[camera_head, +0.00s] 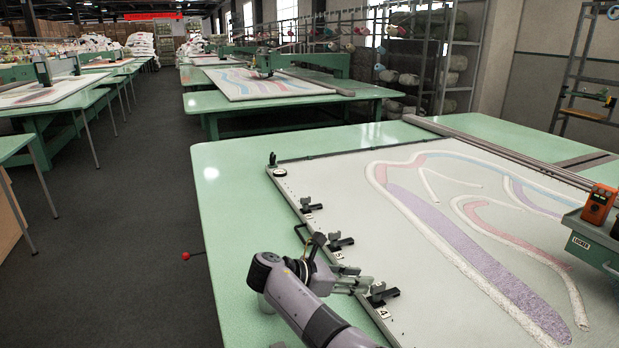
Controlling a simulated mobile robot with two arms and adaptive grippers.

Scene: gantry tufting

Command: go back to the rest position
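My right arm comes in from the bottom of the head view, over the near left edge of the green tufting table (232,235). My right gripper (358,284) is at the left edge of the framed cloth (345,200). It is close to the black clamp (382,296) by label 4. I cannot tell whether it touches the clamp, and its fingers are too small and overlapped to show if they are open. My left gripper is not in view.
More black clamps (340,243) line the frame's left edge. A small red knob (186,256) sticks out left of the table. A green box (592,240) with an orange device (598,204) stands at right. The grey aisle floor (135,215) is open at left.

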